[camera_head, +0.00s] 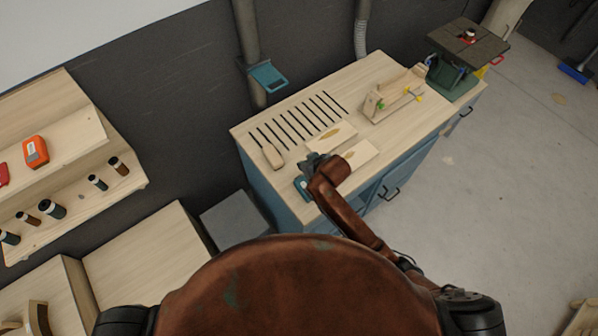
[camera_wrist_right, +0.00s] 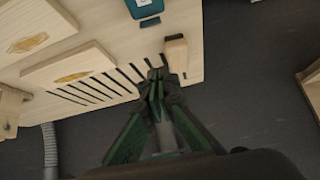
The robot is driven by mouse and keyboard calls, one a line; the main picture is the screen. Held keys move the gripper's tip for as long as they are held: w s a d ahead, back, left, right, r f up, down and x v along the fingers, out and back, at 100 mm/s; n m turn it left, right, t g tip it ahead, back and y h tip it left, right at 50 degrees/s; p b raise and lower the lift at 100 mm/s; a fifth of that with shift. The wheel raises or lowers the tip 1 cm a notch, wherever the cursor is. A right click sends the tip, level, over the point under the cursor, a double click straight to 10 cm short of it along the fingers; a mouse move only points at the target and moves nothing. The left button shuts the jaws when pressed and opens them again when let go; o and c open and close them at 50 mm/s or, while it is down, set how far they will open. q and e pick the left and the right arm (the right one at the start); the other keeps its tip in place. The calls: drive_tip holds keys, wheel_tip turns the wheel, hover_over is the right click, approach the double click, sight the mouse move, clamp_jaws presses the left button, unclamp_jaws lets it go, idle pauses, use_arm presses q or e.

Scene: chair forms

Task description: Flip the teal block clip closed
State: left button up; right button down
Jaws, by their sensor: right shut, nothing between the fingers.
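A teal block-like piece (camera_head: 302,187) lies at the bench's near corner, partly hidden by my right gripper. In the right wrist view, a teal piece with a small white label (camera_wrist_right: 145,8) is cut off by the top edge, with a dark part below it. Whether its clip is open or closed cannot be told. My right gripper (camera_head: 311,163) is over the near end of the bench. In the wrist view, its fingertips (camera_wrist_right: 156,78) are together and empty, beside a small wooden block (camera_wrist_right: 176,52) and apart from the teal piece. My left gripper is not in view.
The bench top (camera_head: 365,75) has dark slots (camera_head: 300,117) and flat boards (camera_head: 360,153). A wooden jig (camera_head: 392,98) and a green machine (camera_head: 455,72) stand farther right. A teal fitting (camera_head: 267,77) sits on the wall pipe. A shelf stands at left.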

drive_tip(key=p+x, duration=0.1)
drive_tip(key=x, duration=0.9)
drive_tip(key=shift+w, duration=0.1)
drive_tip(key=s+d+p, duration=0.1)
drive_tip(key=s+d+f, duration=0.1)
drive_tip(key=s, duration=0.1)
drive_tip(key=shift+p, duration=0.35)
drive_tip(key=shift+s+d, duration=0.1)
drive_tip(key=shift+s, duration=0.1)
drive_tip(key=shift+f, duration=0.2)
